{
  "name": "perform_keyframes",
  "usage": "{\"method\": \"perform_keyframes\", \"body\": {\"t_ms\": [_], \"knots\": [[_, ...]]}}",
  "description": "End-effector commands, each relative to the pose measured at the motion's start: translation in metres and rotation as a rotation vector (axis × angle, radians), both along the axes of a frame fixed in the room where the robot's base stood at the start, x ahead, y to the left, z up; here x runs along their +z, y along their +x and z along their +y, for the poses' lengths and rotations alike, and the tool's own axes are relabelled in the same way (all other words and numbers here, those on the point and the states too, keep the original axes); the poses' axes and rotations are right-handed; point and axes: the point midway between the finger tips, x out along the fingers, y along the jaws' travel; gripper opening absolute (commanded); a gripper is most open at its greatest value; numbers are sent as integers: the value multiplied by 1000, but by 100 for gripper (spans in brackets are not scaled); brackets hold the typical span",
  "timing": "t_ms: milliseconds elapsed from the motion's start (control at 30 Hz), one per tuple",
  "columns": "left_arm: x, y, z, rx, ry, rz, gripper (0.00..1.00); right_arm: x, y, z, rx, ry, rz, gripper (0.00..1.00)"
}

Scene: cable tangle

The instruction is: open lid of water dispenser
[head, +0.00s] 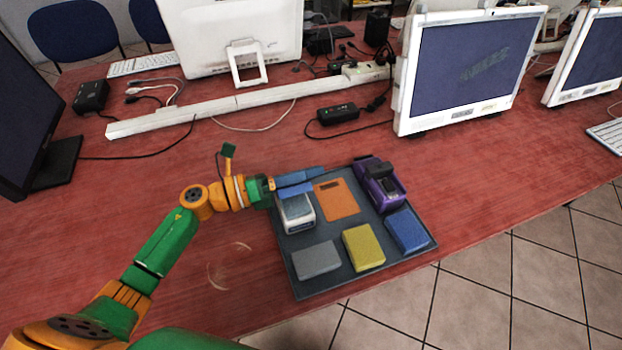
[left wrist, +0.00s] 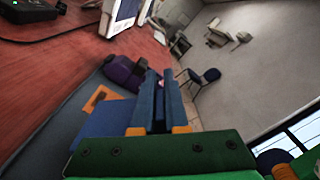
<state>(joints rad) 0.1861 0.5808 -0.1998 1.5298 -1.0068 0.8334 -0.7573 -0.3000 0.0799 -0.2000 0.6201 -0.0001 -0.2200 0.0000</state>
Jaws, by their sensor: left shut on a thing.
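The box I take for the water dispenser (head: 297,214) is white and grey and stands at the left of a dark tray. Its blue lid (head: 296,190) shows at its far upper edge, right beside my gripper; a blue panel (left wrist: 103,120) that looks like the lid is in the left wrist view. My left gripper (head: 318,171) reaches in from the left, just above the lid, its blue fingers pointing right. They also show in the left wrist view (left wrist: 159,78). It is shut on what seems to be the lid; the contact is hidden. My right gripper is out of view.
The tray (head: 282,252) also holds an orange panel (head: 338,199), a purple device (head: 380,184), and grey (head: 316,261), yellow (head: 363,248) and blue (head: 407,230) blocks. Monitors and cables stand behind. The red table is clear left of the tray; its edge is close in front.

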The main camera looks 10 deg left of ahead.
Motion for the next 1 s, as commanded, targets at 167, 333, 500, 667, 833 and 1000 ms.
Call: {"method": "perform_keyframes", "body": {"t_ms": [167, 333, 500, 667, 833, 1000], "knots": [[5, 11, 7, 1, -91, 135, 0, 0, 0, 0, 0, 0, 0, 50], [7, 22, 15, 2, -183, 269, 0, -3, 0, 0, 0, 0, 0, 50], [6, 33, 22, 2, -273, 402, 0, -8, 0, 0, 0, -1, 0, 50], [4, 43, 29, 2, -357, 528, 0, -15, 0, 0, 0, -1, 0, 50], [1, 51, 34, 2, -443, 653, 0, -21, 0, 0, 0, -1, 0, 50], [-3, 55, 37, 1, -516, 762, 0, -26, 0, 0, 0, -1, 0, 50]]}}
